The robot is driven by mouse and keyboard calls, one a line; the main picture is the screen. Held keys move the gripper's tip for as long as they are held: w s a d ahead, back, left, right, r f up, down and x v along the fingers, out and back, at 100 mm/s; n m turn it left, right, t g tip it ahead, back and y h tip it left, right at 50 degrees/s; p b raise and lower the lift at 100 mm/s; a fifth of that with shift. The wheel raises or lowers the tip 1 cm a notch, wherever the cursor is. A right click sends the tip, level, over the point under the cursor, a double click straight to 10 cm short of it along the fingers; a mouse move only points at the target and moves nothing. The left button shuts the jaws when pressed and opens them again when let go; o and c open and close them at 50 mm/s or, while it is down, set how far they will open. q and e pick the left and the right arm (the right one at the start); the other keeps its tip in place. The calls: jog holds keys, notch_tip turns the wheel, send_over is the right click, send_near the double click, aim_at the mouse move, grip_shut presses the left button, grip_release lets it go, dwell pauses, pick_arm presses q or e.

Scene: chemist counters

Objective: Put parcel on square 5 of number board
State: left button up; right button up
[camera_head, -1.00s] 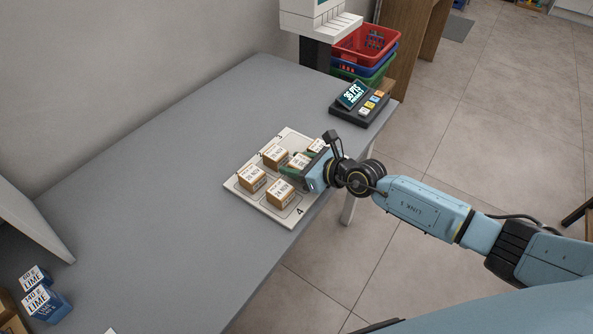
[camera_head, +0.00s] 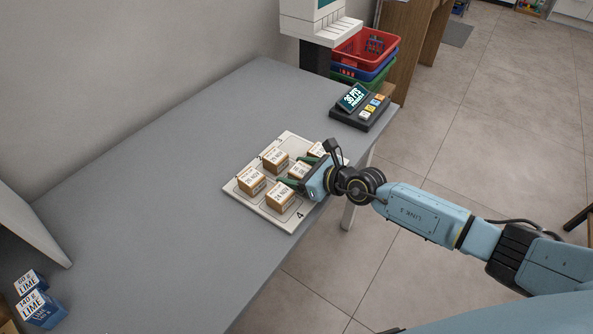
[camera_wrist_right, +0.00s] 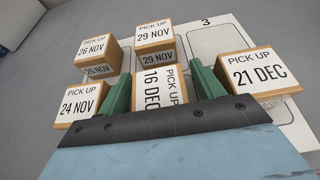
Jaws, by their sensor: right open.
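The number board (camera_head: 243,191) is a pale board on the grey counter, holding several brown parcels with white pick-up labels. The 16 DEC parcel (camera_head: 299,169) sits on the board between the green fingers of my right gripper (camera_head: 301,171). The wrist view shows this parcel (camera_wrist_right: 165,88) with a finger on each side, and the gripper (camera_wrist_right: 162,88) is open. The 26 NOV (camera_wrist_right: 95,52), 29 NOV (camera_wrist_right: 155,36), 24 NOV (camera_wrist_right: 80,103) and 21 DEC (camera_wrist_right: 258,72) parcels surround it. The square under the 16 DEC parcel is hidden. My left gripper is out of view.
A square marked 3 (camera_wrist_right: 212,50) looks empty. Blue-and-white LIME boxes (camera_head: 38,306) are at bottom left.

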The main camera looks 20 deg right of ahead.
jog(key=shift+s+d+r, duration=0.2)
jog(key=shift+s+r, duration=0.05)
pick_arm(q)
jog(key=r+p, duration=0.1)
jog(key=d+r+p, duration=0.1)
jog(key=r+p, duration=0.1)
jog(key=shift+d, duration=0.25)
pick_arm(e)
jog(key=v, duration=1.1)
